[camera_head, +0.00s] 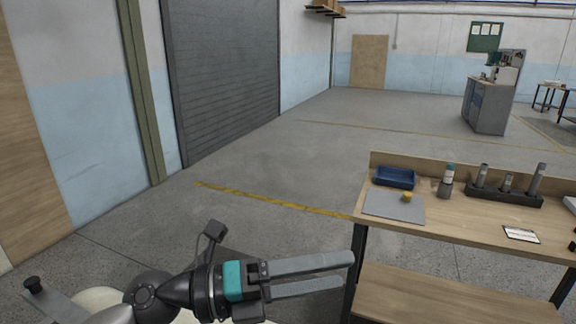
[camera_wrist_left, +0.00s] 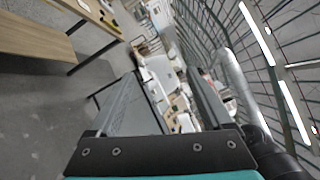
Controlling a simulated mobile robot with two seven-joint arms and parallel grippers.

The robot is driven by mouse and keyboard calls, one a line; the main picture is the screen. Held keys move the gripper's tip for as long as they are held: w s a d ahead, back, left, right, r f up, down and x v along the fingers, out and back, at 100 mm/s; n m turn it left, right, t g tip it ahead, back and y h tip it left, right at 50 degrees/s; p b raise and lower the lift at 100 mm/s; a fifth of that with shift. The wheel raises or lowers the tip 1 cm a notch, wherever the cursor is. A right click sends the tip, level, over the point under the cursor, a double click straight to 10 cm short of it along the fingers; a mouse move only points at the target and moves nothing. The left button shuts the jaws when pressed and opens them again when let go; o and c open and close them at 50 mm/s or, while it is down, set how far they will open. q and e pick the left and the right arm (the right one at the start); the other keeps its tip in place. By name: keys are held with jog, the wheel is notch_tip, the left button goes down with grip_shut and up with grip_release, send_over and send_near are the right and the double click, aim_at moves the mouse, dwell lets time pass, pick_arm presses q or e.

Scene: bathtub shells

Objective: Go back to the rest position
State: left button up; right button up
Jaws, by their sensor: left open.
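My left gripper (camera_head: 348,271) reaches in from the lower left of the head view and points right. Its two long grey fingers are apart, with nothing between them. The fingertips show close to the left front leg of the workbench (camera_head: 395,219) in the picture; I cannot tell whether they touch. In the left wrist view the open fingers (camera_wrist_left: 162,74) also show, empty, with a blurred, tilted room beyond them. My right gripper is not in view.
On the workbench are a blue tray (camera_head: 395,177), a grey mat (camera_head: 388,207) with a small yellow piece (camera_head: 407,197), a bottle (camera_head: 447,180) and a dark rack (camera_head: 503,195) with grey cylinders. The floor (camera_head: 270,165) behind is clear to the shutter door (camera_head: 225,75).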

pick_arm(q)
jog(key=w+a+r+n+t+y, duration=0.2)
jog(key=w+a+n+t+y, duration=0.25)
jog(key=n+t, duration=0.45)
jog(key=w+a+r+n+t+y, duration=0.1)
jog(key=w+a+n+t+y, duration=0.3)
jog(key=n+t, duration=0.55)
jog(key=s+a+f+n+g+y, duration=0.2)
jog(key=a+f+n+g+y, duration=0.4)
jog(key=a+f+n+y, duration=0.65)
jog(key=s+f+n+g+h, duration=0.3)
jog(key=s+f+n+g, duration=0.3)
jog(key=s+f+g, duration=1.05)
jog(key=s+f+t, duration=0.2)
jog(key=s+f, duration=0.1)
jog(key=f, duration=1)
jog(key=s+f+t, duration=0.1)
jog(key=s+f, duration=0.3)
jog(key=f, duration=0.9)
jog(key=s+a+f+g+b, duration=0.1)
jog(key=s+a+f, duration=0.1)
jog(key=s+f, duration=1.1)
jog(key=shift+s+a+f+m, duration=0.2)
jog(key=shift+s+m, duration=0.1)
jog(key=shift+s, duration=0.65)
